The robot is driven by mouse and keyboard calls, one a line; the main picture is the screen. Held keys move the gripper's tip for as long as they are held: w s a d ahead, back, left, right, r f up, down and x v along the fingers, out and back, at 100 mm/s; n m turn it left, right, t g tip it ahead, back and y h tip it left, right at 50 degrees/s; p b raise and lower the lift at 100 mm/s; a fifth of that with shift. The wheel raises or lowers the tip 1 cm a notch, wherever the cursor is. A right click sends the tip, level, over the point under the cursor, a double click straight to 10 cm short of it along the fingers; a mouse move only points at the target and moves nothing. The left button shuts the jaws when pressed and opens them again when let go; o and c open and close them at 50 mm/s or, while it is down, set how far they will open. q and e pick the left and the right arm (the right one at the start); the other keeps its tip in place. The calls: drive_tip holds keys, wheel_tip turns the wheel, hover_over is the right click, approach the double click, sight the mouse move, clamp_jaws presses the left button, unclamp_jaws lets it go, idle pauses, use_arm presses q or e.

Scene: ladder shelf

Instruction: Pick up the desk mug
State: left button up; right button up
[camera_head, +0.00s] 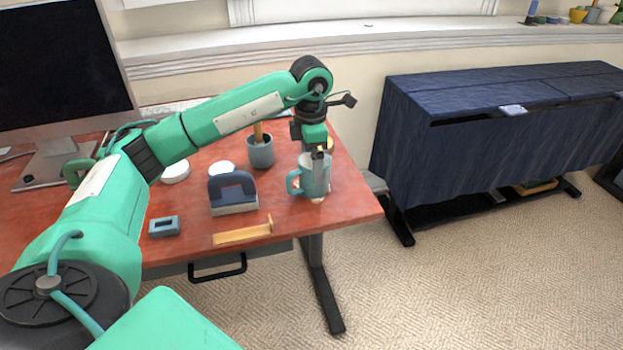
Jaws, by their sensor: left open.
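The desk mug (308,179) is blue-grey with a handle on its left side. It stands upright on the red-brown desk (350,200) near the right end. My left gripper (318,154) is above the mug and points down at its rim. The gripper is open, and one finger overlaps the mug's upper part in the picture. I cannot tell whether the fingers touch the mug. My right gripper is not in view.
A grey pencil cup (260,152), a navy hole punch (232,192), a small blue-grey block (164,226) and a wooden ruler-like piece (242,235) lie left of the mug. A monitor (55,65) stands at the left. A dark blue cabinet (490,140) stands beyond the desk.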

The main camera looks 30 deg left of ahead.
use_arm(q)
wheel_tip(320, 180, down, 5)
drive_tip(key=shift+f, duration=0.1)
drive_tip(key=c, duration=1.3)
drive_tip(key=shift+o, duration=0.2)
